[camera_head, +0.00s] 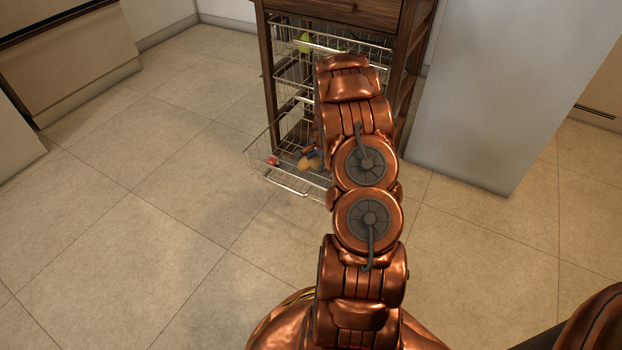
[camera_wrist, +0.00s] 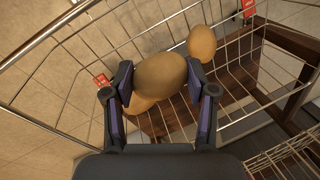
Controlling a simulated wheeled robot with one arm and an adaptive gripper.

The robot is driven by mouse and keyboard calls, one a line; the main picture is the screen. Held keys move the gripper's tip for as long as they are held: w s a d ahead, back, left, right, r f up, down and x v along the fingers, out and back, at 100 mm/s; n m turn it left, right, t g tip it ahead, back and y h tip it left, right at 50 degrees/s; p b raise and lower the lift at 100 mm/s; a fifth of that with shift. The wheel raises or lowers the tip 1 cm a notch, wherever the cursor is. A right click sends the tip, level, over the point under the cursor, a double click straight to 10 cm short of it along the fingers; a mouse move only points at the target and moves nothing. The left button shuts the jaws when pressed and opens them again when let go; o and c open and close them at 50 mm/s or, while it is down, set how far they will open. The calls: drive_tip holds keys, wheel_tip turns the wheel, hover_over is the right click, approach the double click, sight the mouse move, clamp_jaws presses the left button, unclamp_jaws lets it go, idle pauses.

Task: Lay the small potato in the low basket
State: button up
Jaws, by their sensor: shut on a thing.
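My gripper (camera_wrist: 160,88) is shut on a brown potato (camera_wrist: 160,74), with one dark finger on each side of it, in the wrist view. The potato is over the low wire basket (camera_wrist: 65,127); I cannot tell whether it touches the basket floor. A second, lighter potato (camera_wrist: 202,43) is at the basket's far side. Part of another tan one (camera_wrist: 138,103) shows under the held potato. In the head view the pulled-out low basket (camera_head: 285,182) is at the bottom of the cart, with tan potatoes (camera_head: 308,163) in it. My arm hides its right part.
A dark wooden cart (camera_head: 270,90) holds more wire baskets above, one with a green item (camera_head: 305,42). Red tags (camera_wrist: 101,80) hang on the basket wires. A grey panel (camera_head: 480,90) stands to the right. The tiled floor at left (camera_head: 150,200) is clear.

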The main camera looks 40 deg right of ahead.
drive_tip(key=shift+s+d+f, duration=0.1)
drive_tip(key=shift+d+f, duration=0.05)
drive_tip(key=shift+f, duration=0.7)
drive_tip(key=shift+s+f+b+x, duration=0.1)
drive_tip(key=shift+s+b+x, duration=0.4)
drive_tip(key=shift+x, duration=0.9)
drive_tip(key=shift+s+f+b+x, duration=0.15)
drive_tip(key=shift+b+x, duration=0.55)
drive_tip(key=shift+x, duration=0.7)
drive_tip(key=shift+s+b+x, duration=0.35)
drive_tip(key=shift+b+x, duration=0.25)
drive_tip(key=shift+x, duration=0.8)
drive_tip(key=shift+f, duration=0.15)
drive_tip(key=o, duration=1.3)
